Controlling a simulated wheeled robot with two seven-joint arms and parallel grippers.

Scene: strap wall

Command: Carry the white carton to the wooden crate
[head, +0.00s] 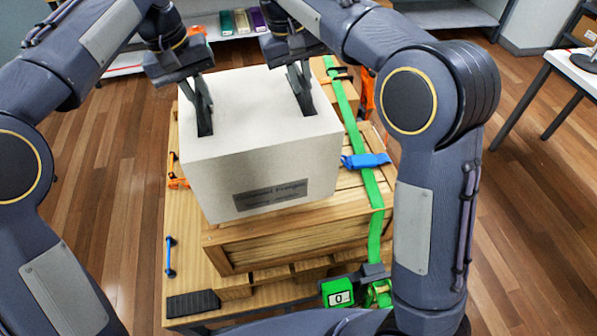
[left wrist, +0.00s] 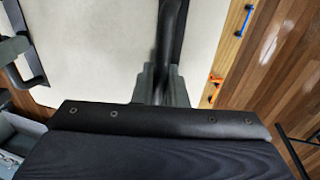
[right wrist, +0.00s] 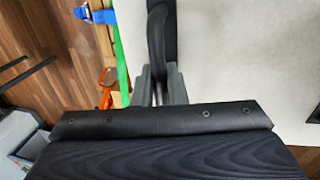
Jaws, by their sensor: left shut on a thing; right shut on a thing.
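The white carton (head: 255,150) has a dark label on its front and two black strap handles on top. It is over the left part of the slatted wooden crate (head: 290,240), roughly level; I cannot tell whether it touches the crate lid. My left gripper (head: 201,90) is shut on the left handle, which also shows in the left wrist view (left wrist: 170,40). My right gripper (head: 298,75) is shut on the right handle, which also shows in the right wrist view (right wrist: 162,40). The carton hides much of the crate's top.
A green strap (head: 372,195) runs over the crate's right side, with a blue piece (head: 366,161) on it. A green device reading 0 (head: 338,293) sits at the front. The crate stands on a wooden table (head: 190,255). A white table (head: 575,70) is at the right.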

